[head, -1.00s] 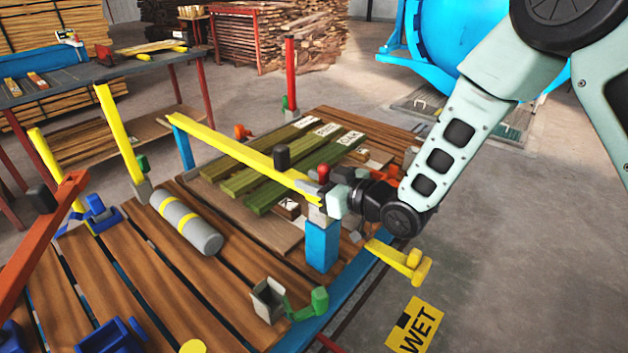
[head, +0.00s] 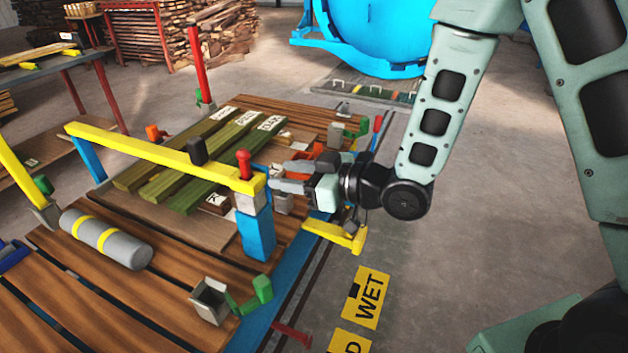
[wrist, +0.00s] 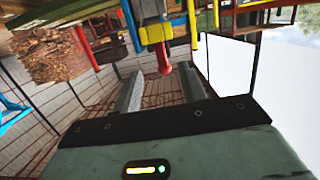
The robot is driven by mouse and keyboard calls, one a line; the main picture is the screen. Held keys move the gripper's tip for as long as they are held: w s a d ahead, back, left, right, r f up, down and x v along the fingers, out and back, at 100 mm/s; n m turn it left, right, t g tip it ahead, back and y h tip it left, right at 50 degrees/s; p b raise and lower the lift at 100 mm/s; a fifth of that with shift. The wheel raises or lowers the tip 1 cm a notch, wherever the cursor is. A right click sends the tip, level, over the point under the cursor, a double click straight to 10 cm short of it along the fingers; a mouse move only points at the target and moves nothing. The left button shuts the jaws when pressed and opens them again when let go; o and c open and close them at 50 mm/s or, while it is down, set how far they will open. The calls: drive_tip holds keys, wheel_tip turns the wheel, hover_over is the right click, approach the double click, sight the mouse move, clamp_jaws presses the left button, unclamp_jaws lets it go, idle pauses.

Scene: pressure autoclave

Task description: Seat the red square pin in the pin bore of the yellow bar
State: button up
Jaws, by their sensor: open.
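The yellow bar (head: 160,152) spans from a blue post at the back left to a blue post (head: 257,235) at the front right. The red pin (head: 243,163) stands upright at the bar's near right end, its head and part of its shank above the bar; how deep it sits is hidden. In the wrist view the pin (wrist: 163,58) shows upside down against the yellow bar end (wrist: 155,33). My gripper (head: 282,179) is open and empty, just right of the pin and apart from it. Its two fingers (wrist: 160,84) point toward the pin in the wrist view.
A black knob (head: 198,151) stands up on the bar. Green labelled planks (head: 190,180) lie behind it. A grey cylinder with yellow bands (head: 105,239) lies at the left. A green-handled clamp (head: 250,296) is at the front edge. Open floor lies to the right.

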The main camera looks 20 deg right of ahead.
drive_tip(key=p+v, duration=0.5)
drive_tip(key=p, duration=0.5)
drive_tip(key=shift+s+a+r, duration=0.1)
drive_tip(key=shift+s+a, duration=0.05)
idle(0.4)
drive_tip(key=s+d+r+m+g+h, duration=0.1)
drive_tip(key=s+r+g+h, duration=0.4)
drive_tip(key=s, duration=0.5)
drive_tip(key=s+d+r+m+g+h, duration=0.1)
drive_tip(key=s+r+g+h, duration=0.3)
drive_tip(key=s, duration=0.7)
wheel_tip(320, 180, up, 3)
drive_tip(key=h, duration=0.3)
drive_tip(key=shift+f+m+g, duration=0.2)
drive_tip(key=shift+m+g, duration=0.1)
drive_tip(key=shift+g, duration=0.1)
